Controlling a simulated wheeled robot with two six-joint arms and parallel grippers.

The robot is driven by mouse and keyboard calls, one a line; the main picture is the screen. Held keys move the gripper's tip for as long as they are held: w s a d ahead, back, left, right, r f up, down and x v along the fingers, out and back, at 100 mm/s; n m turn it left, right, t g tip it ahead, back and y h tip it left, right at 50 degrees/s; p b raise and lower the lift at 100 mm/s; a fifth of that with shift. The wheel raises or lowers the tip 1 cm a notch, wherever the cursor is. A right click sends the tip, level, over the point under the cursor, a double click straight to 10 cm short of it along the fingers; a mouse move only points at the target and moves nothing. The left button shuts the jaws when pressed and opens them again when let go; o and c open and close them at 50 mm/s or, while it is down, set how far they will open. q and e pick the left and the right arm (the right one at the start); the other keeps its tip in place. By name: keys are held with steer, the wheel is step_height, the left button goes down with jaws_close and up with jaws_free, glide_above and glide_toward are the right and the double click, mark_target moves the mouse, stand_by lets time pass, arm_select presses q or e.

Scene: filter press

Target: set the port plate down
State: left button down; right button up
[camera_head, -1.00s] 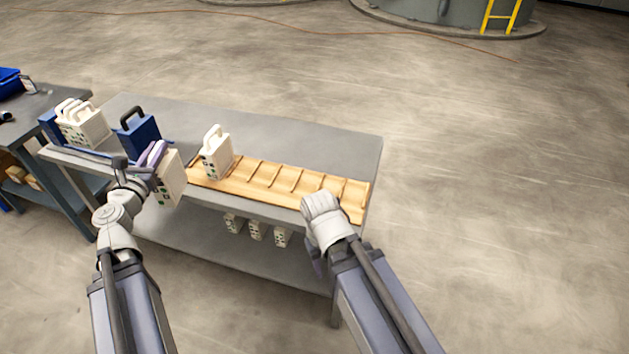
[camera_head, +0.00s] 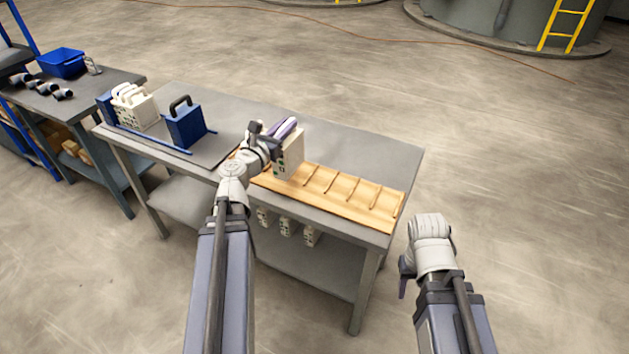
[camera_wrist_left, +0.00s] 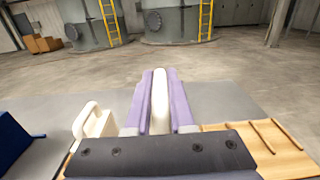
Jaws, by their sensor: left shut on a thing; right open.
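My left gripper (camera_head: 284,129) is shut on the handle of a white port plate (camera_head: 290,158) and holds it upright over the left part of the wooden slotted rack (camera_head: 350,197). Whether its bottom touches the rack is hidden. In the left wrist view the white handle (camera_wrist_left: 160,101) stands between the purple fingers. Another white plate (camera_wrist_left: 92,125) stands just left of the held one there; the arm and held plate hide it in the head view. My right gripper (camera_head: 403,287) is open and empty, beside the table's right end.
The grey table (camera_head: 390,160) has clear room behind the rack. A side bench holds a blue bin (camera_head: 62,63).

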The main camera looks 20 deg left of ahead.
arm_select(q)
steer(key=w+a+r+p, duration=0.2)
steer(key=w+a, duration=0.4)
steer(key=a, duration=0.2)
step_height(320, 180, down, 10)
steer(key=b, duration=1)
steer(key=shift+d, duration=0.25)
steer(key=shift+f+b, duration=0.2)
steer(key=shift+b, duration=0.1)
steer(key=c, duration=0.8)
jaws_free()
steer(key=s, duration=1.2)
steer(key=shift+a+r, duration=0.2)
steer(key=shift+a, duration=0.2)
